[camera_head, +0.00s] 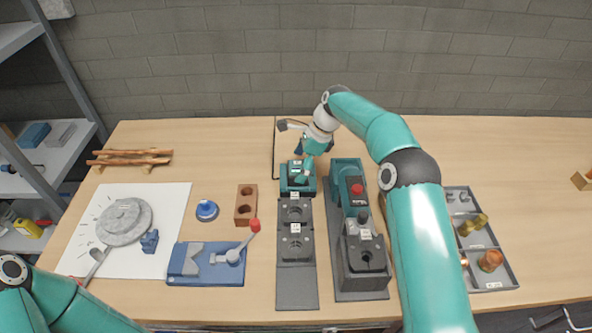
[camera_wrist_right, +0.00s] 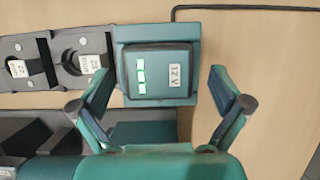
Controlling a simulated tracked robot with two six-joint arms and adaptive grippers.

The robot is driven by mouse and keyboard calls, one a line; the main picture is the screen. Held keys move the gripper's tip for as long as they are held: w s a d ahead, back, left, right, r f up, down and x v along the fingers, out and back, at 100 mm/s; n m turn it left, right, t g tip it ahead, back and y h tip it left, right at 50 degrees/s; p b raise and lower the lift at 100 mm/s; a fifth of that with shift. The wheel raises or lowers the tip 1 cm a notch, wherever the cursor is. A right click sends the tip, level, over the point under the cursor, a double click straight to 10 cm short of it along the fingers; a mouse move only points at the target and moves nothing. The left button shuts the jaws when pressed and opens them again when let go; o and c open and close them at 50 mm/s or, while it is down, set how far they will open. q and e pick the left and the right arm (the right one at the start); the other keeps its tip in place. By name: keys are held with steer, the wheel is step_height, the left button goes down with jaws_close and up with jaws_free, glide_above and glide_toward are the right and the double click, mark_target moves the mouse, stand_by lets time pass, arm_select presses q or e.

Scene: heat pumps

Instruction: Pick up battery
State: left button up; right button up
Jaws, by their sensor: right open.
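The battery (camera_wrist_right: 158,72) is a teal block with a dark edge, a "12V" label and a row of green lights. It sits in a teal holder at the end of a dark fixture strip, and in the head view the battery (camera_head: 294,168) is partly covered by my gripper. My right gripper (camera_head: 305,163) is over it, and in the right wrist view my right gripper (camera_wrist_right: 164,92) is open, with one finger toward each side of the battery and nothing held. My left arm shows at the lower left; its gripper is out of view.
A teal machine with a red button (camera_head: 356,188) stands just right of the battery strip. A brown block with holes (camera_head: 246,205) and a blue fixture (camera_head: 206,280) are to the left. A grey parts tray (camera_head: 501,267) is at right. A black cable outline lies behind the battery.

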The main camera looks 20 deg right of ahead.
mark_target(298, 166)
steer(key=shift+a+f, duration=0.25)
steer(key=shift+f, duration=0.45)
steer(key=shift+w+r, duration=0.1)
steer(key=c, duration=1.5)
step_height(298, 166, up, 10)
